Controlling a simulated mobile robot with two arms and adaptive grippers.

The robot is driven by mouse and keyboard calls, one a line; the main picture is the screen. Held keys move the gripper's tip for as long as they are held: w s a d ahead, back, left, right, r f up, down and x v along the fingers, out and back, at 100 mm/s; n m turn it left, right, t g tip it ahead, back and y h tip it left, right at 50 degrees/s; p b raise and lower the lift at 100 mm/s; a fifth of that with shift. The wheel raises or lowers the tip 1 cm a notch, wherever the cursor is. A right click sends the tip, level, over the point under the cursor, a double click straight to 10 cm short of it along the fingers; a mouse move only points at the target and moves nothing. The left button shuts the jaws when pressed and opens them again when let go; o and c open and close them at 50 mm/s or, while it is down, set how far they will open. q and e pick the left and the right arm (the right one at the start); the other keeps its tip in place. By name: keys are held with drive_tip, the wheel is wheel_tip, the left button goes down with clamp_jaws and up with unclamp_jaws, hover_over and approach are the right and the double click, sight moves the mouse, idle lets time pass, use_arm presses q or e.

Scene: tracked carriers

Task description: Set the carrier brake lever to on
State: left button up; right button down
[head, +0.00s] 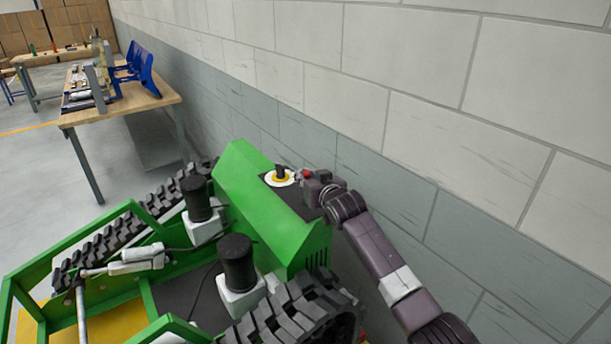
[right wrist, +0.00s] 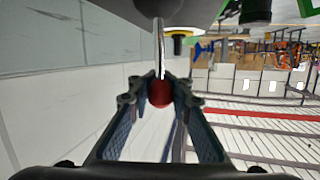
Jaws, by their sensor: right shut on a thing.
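The green tracked carrier (head: 240,185) stands beside the wall. In the right wrist view the brake lever is a thin metal rod (right wrist: 159,48) with a red ball knob (right wrist: 161,93) at its end. My right gripper (right wrist: 160,96) has its two fingers on either side of the red knob and is shut on it. In the head view my right gripper (head: 311,181) is at the wall side of the carrier's green housing; only a bit of red (head: 307,173) shows there, and the rod is hidden. My left gripper is not in view.
A black knob on a yellow and white disc (head: 281,176) sits on the housing close to my right gripper. The block wall (head: 420,130) runs close along the right. A wooden table (head: 125,103) with blue bins stands at the back left, with open floor in front.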

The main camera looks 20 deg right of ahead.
drive_tip(key=shift+s+a+f, duration=0.1)
drive_tip(key=shift+a+f, duration=0.25)
drive_tip(key=c, duration=2.3)
unclamp_jaws()
drive_tip(key=o, duration=0.5)
drive_tip(key=shift+s+a+r, duration=0.15)
drive_tip(key=shift+r, duration=0.1)
drive_tip(key=shift+o, duration=0.2)
drive_tip(key=shift+d, duration=0.25)
drive_tip(key=shift+s, duration=0.15)
drive_tip(key=a+v, duration=0.1)
drive_tip(key=v, duration=1)
drive_tip(key=shift+s+d+r, duration=0.15)
drive_tip(key=shift+s+d, duration=0.2)
drive_tip(key=shift+d, duration=0.05)
